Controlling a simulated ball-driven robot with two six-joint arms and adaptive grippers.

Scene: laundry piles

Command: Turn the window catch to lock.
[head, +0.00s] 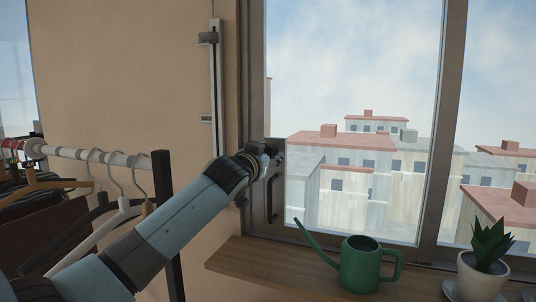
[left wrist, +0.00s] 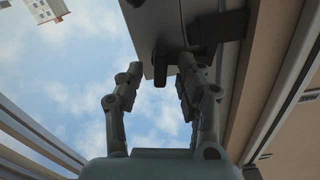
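The window catch shows in the left wrist view as a grey plate (left wrist: 170,22) with a dark stub (left wrist: 160,66) on it. My left gripper (head: 268,154) is at the left upright of the window frame, just above the dark pull handle (head: 273,200), and hides most of the catch in the head view. In the left wrist view the left gripper (left wrist: 161,70) is open. Its fingers stand on either side of the stub; the right finger is close to the plate, and contact cannot be told. My right gripper is in neither view.
A wooden sill (head: 265,262) below the window carries a green watering can (head: 360,265) and a potted plant (head: 484,270). At the left a clothes rail (head: 90,155) with hangers stands near my left arm. A metal wall track (head: 214,90) runs upright left of the window.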

